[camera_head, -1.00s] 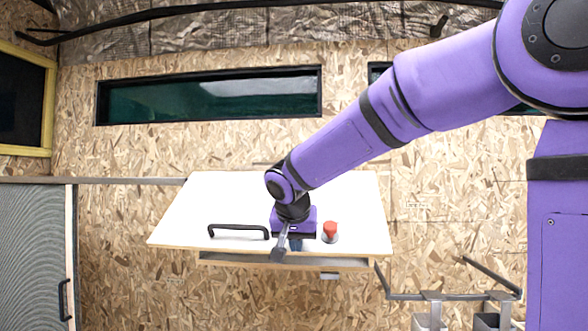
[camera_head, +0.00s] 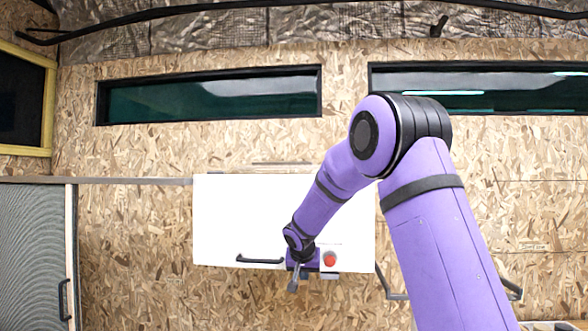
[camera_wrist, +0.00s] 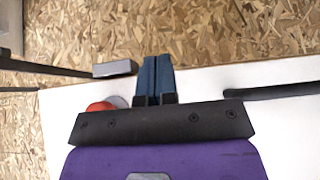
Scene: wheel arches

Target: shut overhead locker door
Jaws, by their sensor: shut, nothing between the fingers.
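The locker door (camera_head: 225,220) is a white panel on the chipboard wall. It hangs nearly flat and covers the locker front in the head view; its white face (camera_wrist: 290,130) also fills the lower wrist view. A black bar handle (camera_head: 259,261) runs along its lower edge, with a red round knob (camera_head: 330,259) to the right. My gripper (camera_head: 293,287) is at the lower edge between handle and knob. In the wrist view its blue fingers (camera_wrist: 155,80) are together and empty, reaching past the door's edge. I cannot tell whether the gripper touches the door.
A black bracket (camera_head: 392,284) sticks out from the wall right of the door, partly behind my arm. A grey panel with a handle (camera_head: 64,299) stands at the left. Dark windows (camera_head: 210,96) lie above. The wall below the door is bare.

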